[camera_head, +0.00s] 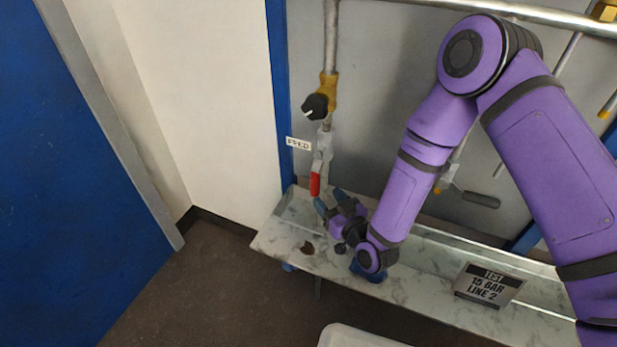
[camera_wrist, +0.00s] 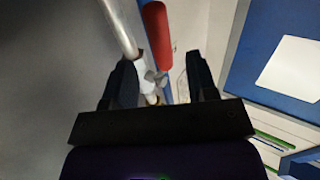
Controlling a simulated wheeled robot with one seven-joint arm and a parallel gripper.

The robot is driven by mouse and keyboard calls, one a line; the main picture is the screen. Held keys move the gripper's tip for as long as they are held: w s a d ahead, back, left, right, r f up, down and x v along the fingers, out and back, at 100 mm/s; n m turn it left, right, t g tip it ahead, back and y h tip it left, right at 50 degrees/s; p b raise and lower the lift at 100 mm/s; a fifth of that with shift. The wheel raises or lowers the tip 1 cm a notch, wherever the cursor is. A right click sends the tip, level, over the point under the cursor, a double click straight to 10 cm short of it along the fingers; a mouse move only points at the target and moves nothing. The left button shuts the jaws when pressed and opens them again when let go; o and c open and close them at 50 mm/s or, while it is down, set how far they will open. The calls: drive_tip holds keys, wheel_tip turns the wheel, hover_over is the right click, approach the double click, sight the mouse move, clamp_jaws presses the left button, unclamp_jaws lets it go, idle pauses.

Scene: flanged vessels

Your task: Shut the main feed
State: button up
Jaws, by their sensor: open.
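A vertical pipe (camera_head: 330,40) at the left end of the panel carries a valve with a red lever handle (camera_head: 315,184). A small white label (camera_head: 298,144), blurred but seeming to read "FEED", is beside this pipe. My gripper (camera_head: 331,201) is open just below and right of the red handle. In the wrist view the red handle (camera_wrist: 158,38) extends upward beyond the gap between my open fingers (camera_wrist: 160,66), alongside the grey pipe (camera_wrist: 118,28). The metal valve part (camera_wrist: 154,78) shows between the fingers. I cannot tell whether either finger touches it.
A yellow fitting with a black knob (camera_head: 316,105) is higher on the same pipe. A grey-handled valve (camera_head: 481,200) is to the right, behind my arm. A marble-patterned shelf (camera_head: 415,298) runs below, bearing a "TEST 15 BAR LINE 2" sign (camera_head: 489,284). Open floor (camera_head: 200,300) lies front left.

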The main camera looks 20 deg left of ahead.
sight(312, 181)
drive_tip(key=x, duration=0.8)
drive_tip(key=shift+w+a, duration=0.2)
clamp_jaws()
